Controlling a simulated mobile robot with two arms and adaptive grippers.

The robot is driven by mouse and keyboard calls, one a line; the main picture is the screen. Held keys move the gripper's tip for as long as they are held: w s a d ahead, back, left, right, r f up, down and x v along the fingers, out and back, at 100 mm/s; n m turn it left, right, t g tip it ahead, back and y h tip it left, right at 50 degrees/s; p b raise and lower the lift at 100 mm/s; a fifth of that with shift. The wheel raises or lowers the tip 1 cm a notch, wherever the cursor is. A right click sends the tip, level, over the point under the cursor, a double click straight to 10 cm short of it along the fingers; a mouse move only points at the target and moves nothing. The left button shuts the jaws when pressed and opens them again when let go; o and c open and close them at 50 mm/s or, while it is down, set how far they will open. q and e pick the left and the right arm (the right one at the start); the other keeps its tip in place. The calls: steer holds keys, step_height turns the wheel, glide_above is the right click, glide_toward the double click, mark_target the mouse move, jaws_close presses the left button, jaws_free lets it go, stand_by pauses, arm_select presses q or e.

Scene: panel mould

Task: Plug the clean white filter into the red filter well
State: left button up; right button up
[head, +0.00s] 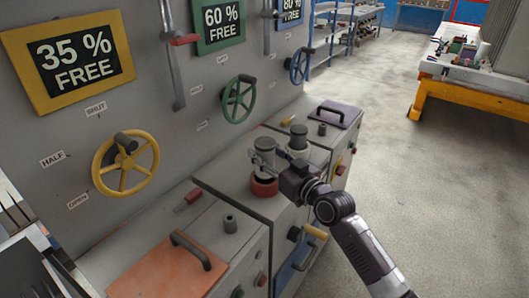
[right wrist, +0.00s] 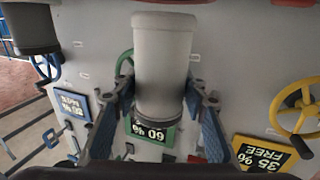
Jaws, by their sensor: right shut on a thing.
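The white filter (head: 265,146) is a pale grey-white cylinder, held upright. It also fills the middle of the right wrist view (right wrist: 163,60). My right gripper (head: 264,158) is shut on it, with a finger on each side of the cylinder. The red filter well (head: 264,188) is a red ring on top of the middle cabinet. The filter is directly over the ring in the head view; I cannot tell whether its lower end is inside. My left gripper is not in view.
A darker grey filter (head: 298,137) stands just behind. A small grey knob (head: 230,223) and a red-handled tool (head: 188,201) are on the left cabinet, near an orange lid (head: 160,262). Yellow (head: 125,164), green (head: 237,99) and blue (head: 301,65) handwheels stick out of the panel.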

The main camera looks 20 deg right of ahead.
steer(key=shift+f+b, duration=2.3)
steer(key=shift+f, duration=0.45)
steer(key=o, duration=1.3)
steer(key=shift+s+f, duration=0.1)
steer(key=v, duration=1.2)
